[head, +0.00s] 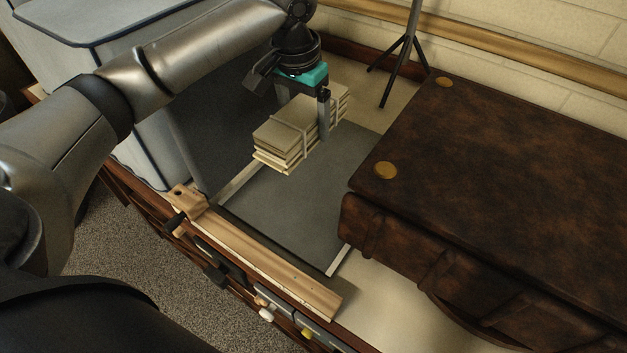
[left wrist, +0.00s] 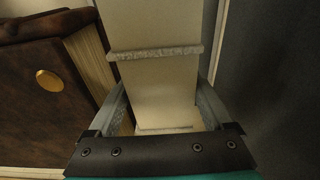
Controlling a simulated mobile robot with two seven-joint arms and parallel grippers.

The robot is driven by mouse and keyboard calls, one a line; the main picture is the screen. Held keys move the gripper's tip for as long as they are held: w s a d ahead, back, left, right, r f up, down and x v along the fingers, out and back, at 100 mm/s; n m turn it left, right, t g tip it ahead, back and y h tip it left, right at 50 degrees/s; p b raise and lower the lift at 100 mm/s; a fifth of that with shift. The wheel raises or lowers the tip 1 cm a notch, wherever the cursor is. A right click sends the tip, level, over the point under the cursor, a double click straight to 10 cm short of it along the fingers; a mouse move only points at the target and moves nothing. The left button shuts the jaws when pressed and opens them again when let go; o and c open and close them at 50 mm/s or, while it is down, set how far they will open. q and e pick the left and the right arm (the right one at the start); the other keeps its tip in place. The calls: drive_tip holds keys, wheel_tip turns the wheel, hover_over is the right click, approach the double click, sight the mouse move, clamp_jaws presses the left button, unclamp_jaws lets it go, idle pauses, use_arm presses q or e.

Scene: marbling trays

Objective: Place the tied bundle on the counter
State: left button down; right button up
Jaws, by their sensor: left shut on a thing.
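The tied bundle (head: 285,135) is a stack of cream slabs with pale ties around it. My left gripper (head: 308,118) is shut on it from above, with a finger against its near right side. In the left wrist view the bundle (left wrist: 155,85) fills the space between the fingers of the left gripper (left wrist: 160,115), with a grey tie across it. The bundle is over the dark grey mat on the counter (head: 375,300); I cannot tell clearly whether it touches below. My right gripper is not in view.
A large brown leather-like case (head: 500,170) with brass discs takes up the right. A dark grey mat (head: 290,215) lies in the middle, mostly bare. A wooden bar (head: 265,255) runs along the front edge. A pale blue box (head: 130,80) stands left; a black tripod (head: 408,45) stands behind.

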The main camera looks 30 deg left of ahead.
use_arm(q)
drive_tip(key=b, duration=0.3)
hover_over(308, 192)
wheel_tip(308, 192, down, 12)
drive_tip(key=shift+s+a+r, duration=0.1)
drive_tip(key=shift+s+r, duration=0.05)
drive_tip(key=shift+f, duration=0.5)
wheel_tip(308, 192, down, 4)
drive_tip(key=shift+f+b, duration=0.15)
drive_tip(key=shift+b, duration=0.8)
drive_tip(key=shift+f, duration=0.4)
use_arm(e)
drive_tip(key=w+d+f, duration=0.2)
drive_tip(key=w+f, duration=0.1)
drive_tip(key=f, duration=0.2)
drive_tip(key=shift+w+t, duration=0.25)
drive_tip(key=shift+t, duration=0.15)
use_arm(q)
drive_tip(key=shift+f, duration=0.1)
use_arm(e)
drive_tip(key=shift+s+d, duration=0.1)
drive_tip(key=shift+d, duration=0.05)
use_arm(q)
drive_tip(key=shift+c, duration=0.5)
unclamp_jaws()
drive_tip(key=shift+o, duration=0.5)
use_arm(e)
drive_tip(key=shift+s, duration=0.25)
